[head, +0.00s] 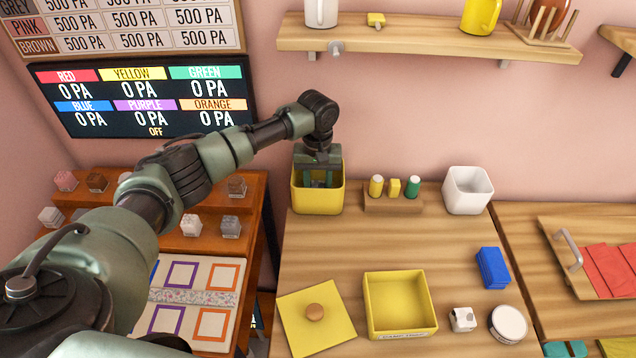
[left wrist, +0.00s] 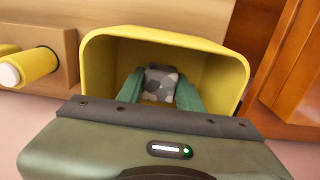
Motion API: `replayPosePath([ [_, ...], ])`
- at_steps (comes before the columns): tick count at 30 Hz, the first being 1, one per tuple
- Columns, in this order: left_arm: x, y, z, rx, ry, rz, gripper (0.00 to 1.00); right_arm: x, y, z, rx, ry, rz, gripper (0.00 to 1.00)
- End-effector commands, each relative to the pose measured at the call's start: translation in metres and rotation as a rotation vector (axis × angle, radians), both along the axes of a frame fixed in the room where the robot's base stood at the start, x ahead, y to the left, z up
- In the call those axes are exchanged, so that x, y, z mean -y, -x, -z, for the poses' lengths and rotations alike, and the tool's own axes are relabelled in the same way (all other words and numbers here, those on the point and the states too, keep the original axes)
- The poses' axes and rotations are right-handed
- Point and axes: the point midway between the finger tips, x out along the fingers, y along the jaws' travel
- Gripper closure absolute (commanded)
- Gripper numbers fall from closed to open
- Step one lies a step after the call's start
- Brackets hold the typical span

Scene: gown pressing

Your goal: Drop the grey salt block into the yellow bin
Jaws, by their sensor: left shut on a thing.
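The yellow bin (head: 318,201) stands at the back left of the wooden table, against the wall. My left gripper (head: 319,182) points down into the bin's mouth in the head view. In the left wrist view, the grey salt block (left wrist: 161,84) sits between the two green fingers of my left gripper (left wrist: 160,90). The fingers are shut on it, inside the rim of the yellow bin (left wrist: 235,72). The block is hidden in the head view. I cannot tell whether it touches the bin's floor. My right gripper is not in view.
A small rack (head: 393,202) with yellow and green pieces stands right of the bin, then a white bin (head: 467,190). A yellow open box (head: 399,304) and a yellow lid (head: 316,318) lie in front. Other blocks stand on the brown stepped shelf (head: 252,213) at left.

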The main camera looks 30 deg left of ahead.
Motion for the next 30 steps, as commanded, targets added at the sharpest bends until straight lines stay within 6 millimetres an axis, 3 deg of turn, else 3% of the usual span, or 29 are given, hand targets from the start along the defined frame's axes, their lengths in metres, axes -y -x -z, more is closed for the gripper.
replayPosePath([
  [1,0.0,0.0,0.0,0.001,0.0,0.0,0.59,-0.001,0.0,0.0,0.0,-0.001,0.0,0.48],
  [3,0.0,0.0,0.0,0.001,0.0,0.0,0.42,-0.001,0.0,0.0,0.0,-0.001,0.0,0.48],
  [14,0.0,-0.001,-0.004,0.003,0.0,0.0,0.42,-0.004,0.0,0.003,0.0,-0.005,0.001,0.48],
  [30,0.0,-0.001,-0.083,0.003,0.001,0.0,0.42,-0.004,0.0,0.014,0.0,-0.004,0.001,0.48],
])
